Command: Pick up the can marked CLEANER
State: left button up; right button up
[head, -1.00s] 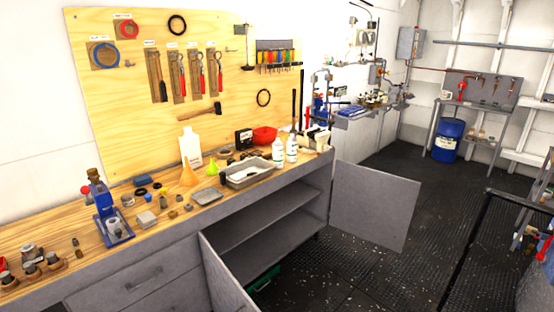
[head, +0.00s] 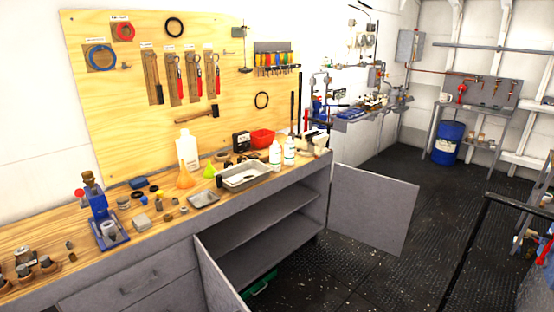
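I cannot make out a can marked CLEANER; any lettering on the containers is too small to read. Two white bottles (head: 275,156) (head: 289,151) with greenish labels stand upright at the right part of the wooden workbench (head: 62,234). A larger white jug (head: 187,148) stands at the back of the bench against the pegboard. Neither of my grippers is in view.
The cabinet under the bench has open doors; the right door (head: 374,208) juts over the dark floor (head: 345,275). A blue drum (head: 447,142) stands far right. A black rail (head: 466,250) crosses the right.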

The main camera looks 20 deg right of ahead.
aim_at(275, 148)
jog(key=i+l, duration=0.1)
jog(key=l, duration=0.4)
jog(key=i+l+u, duration=0.1)
jog(key=l, duration=0.45)
jog(key=i+l+u, duration=0.15)
jog(key=i+l, duration=0.2)
jog(key=l, duration=0.15)
jog(key=i+l+u, duration=0.15)
jog(key=i+l, duration=0.2)
jog(key=l, duration=0.15)
jog(key=i+l+u, duration=0.15)
jog(key=i, duration=0.25)
jog(key=i+l+u, duration=0.1)
jog(key=i+l, duration=0.15)
jog(key=i, duration=0.15)
jog(key=i+l+u, duration=0.15)
jog(key=i+l, duration=0.15)
jog(key=i+j, duration=0.2)
jog(key=i, duration=0.35)
